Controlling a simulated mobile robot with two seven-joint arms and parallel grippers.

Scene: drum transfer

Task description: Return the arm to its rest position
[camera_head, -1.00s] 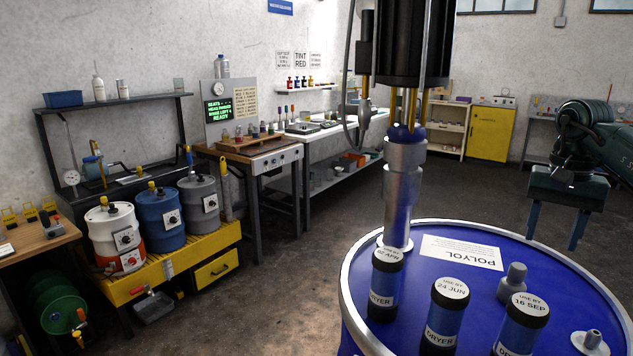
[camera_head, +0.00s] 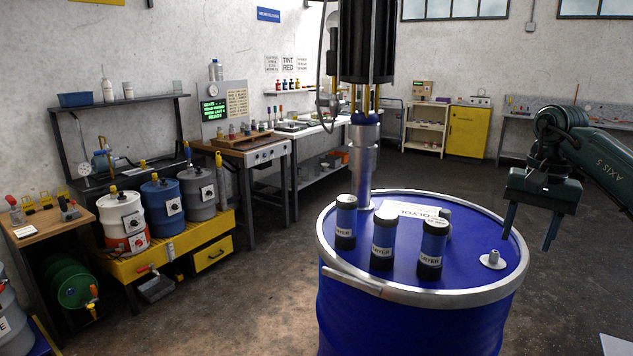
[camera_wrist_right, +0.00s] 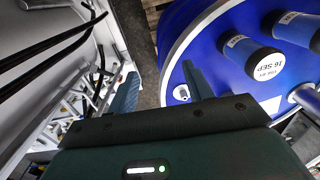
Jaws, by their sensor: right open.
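My right gripper (camera_head: 532,228) hangs in the air at the right of the head view, beside the blue drum (camera_head: 365,322). Its two fingers are apart with nothing between them. In the right wrist view the open fingers (camera_wrist_right: 158,88) also show, with the drum's rim beyond the right finger. My left gripper does not show.
Three dryer cartridges (camera_head: 383,240) stand on the drum lid, with a small fitting (camera_head: 493,260) to their right. A pump tube (camera_head: 362,165) rises from the lid. Several small drums (camera_head: 162,213) stand on a yellow stand at left. Open floor lies between.

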